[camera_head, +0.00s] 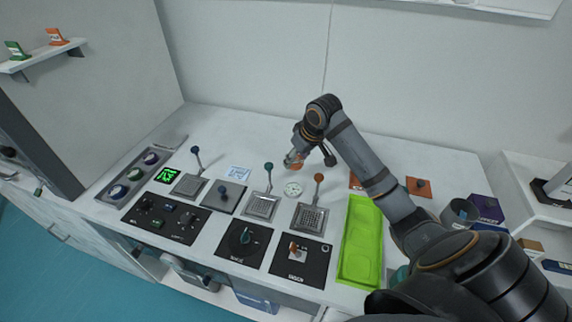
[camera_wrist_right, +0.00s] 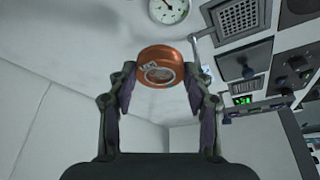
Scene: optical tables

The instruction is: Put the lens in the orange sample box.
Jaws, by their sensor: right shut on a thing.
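My right gripper (camera_head: 294,158) is above the back middle of the white table. In the right wrist view its two fingers (camera_wrist_right: 160,84) are closed on the sides of a round orange piece with a pale, lettered face, which looks like the lens (camera_wrist_right: 159,66). The piece is held clear of the table. I cannot tell for sure which thing is the orange sample box. A flat orange-brown square with a dark knob (camera_head: 418,187) lies at the right back, and another orange patch (camera_head: 355,181) is partly hidden by my right arm. My left gripper is not in view.
A bright green tray (camera_head: 357,243) lies right of the middle. Several lever units, black control panels (camera_head: 165,219) and a round white gauge (camera_head: 293,189) fill the left and front. A purple box (camera_head: 486,208) and a grey cylinder (camera_head: 459,213) stand at the right.

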